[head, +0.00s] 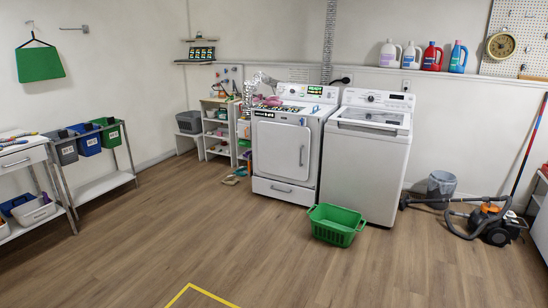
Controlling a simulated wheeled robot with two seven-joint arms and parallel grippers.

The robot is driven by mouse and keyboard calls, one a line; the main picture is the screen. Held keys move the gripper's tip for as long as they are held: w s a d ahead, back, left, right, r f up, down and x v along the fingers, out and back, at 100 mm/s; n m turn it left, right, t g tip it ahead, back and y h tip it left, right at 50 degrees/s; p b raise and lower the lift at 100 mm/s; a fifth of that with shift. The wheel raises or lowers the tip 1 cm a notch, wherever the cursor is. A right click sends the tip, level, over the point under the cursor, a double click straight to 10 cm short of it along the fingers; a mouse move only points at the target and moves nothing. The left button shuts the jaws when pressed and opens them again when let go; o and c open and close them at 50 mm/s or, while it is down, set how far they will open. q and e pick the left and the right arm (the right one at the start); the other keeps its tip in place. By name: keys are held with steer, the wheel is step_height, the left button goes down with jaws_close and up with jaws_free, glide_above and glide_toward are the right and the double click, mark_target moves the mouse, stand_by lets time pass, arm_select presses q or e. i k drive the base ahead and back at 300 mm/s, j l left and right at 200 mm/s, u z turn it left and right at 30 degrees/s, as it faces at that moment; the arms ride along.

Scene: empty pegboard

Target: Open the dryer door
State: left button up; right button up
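The dryer (287,192) is the white front-loading machine against the back wall, left of the white washer (370,165). Its square door (278,150) faces the room and looks shut. A vertical handle (301,155) sits on the right side of the door. A drawer with its own handle (283,189) is below the door. Neither of my grippers is in view.
A green basket (336,225) stands on the floor in front of the two machines. A vacuum cleaner (491,222) and a grey bin (441,185) are at the right. Shelves with bins (88,138) line the left. The wooden floor (240,235) before the dryer is clear.

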mark_target(283, 150)
steer(key=i, duration=2.8)
steer(key=i+l+u, duration=0.1)
steer(key=i, duration=1.3)
steer(key=i+l, duration=0.15)
steer(key=i, duration=1.25)
